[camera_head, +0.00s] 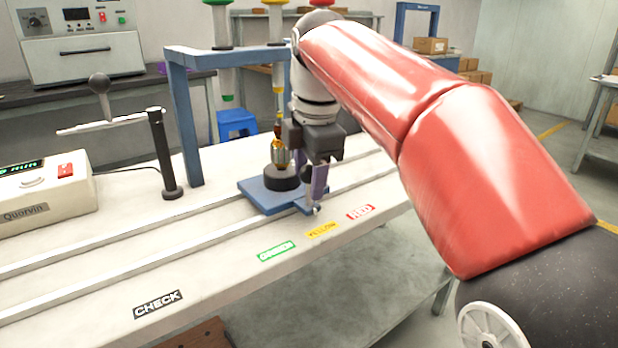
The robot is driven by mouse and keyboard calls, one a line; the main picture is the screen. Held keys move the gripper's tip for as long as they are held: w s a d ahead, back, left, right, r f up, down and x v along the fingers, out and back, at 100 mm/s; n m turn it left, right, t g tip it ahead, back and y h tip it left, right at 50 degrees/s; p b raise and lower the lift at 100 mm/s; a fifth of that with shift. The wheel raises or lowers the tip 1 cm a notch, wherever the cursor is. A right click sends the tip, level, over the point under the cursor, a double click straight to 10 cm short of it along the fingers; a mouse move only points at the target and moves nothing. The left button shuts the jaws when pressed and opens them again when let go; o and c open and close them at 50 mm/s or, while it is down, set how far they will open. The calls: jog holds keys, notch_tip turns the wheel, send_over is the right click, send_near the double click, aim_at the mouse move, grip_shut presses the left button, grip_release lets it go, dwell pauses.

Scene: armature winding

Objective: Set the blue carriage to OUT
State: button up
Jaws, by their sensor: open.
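The blue carriage (258,194) sits on two metal rails that run along the bench. A copper-coloured armature (279,150) stands upright on it in a black round holder (282,178). A small pale pointer (317,209) shows at its front right, between the YELLOW label (321,230) and the RED label (360,212). My gripper (314,190) points down at the carriage's right side, fingers open, beside a dark round knob (307,174). The fingers partly hide the knob; I cannot tell whether they touch it. No OUT label is visible.
GREEN (276,251) and CHECK (158,303) labels mark the front edge. The left rails look clear.

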jog(key=shift+f, duration=0.25)
grip_shut()
jog(key=shift+d, duration=0.15)
